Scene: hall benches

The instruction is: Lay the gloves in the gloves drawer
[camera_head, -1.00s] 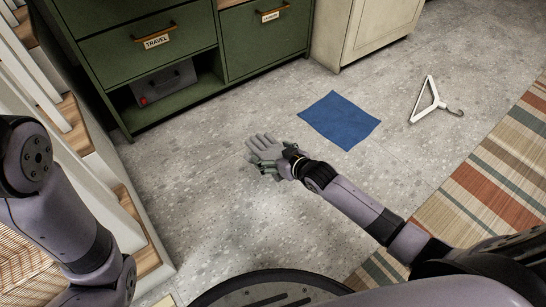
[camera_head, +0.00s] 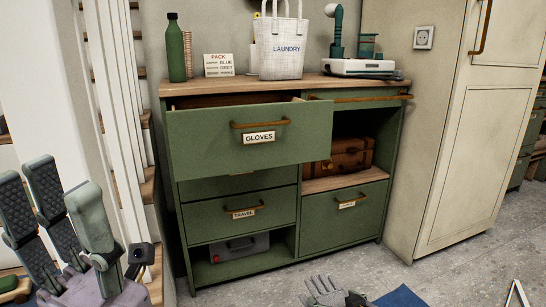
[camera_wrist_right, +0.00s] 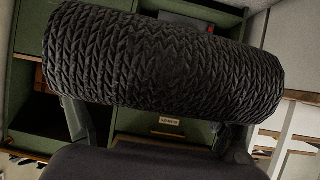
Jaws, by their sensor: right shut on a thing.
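The grey gloves (camera_head: 322,291) show at the bottom edge of the head view, fingers spread, low in front of the green cabinet. My right gripper (camera_head: 350,299) is shut on them, mostly cut off by the frame. In the right wrist view a dark ribbed knitted roll (camera_wrist_right: 165,62), perhaps a glove cuff, lies across the jaws. The gloves drawer (camera_head: 205,142), labelled GLOVES, is pulled out at the cabinet's upper left; its front hides most of its inside. My left gripper (camera_head: 62,182) is open and empty at lower left, apart from the cabinet.
A travel drawer (camera_head: 215,222) and another drawer (camera_head: 325,225) are closed. The cabinet top holds a green bottle (camera_head: 176,52), a sign (camera_head: 218,66) and a laundry bag (camera_head: 281,62). A blue cloth (camera_head: 400,298) lies on the floor. White stair balusters (camera_head: 118,90) stand left.

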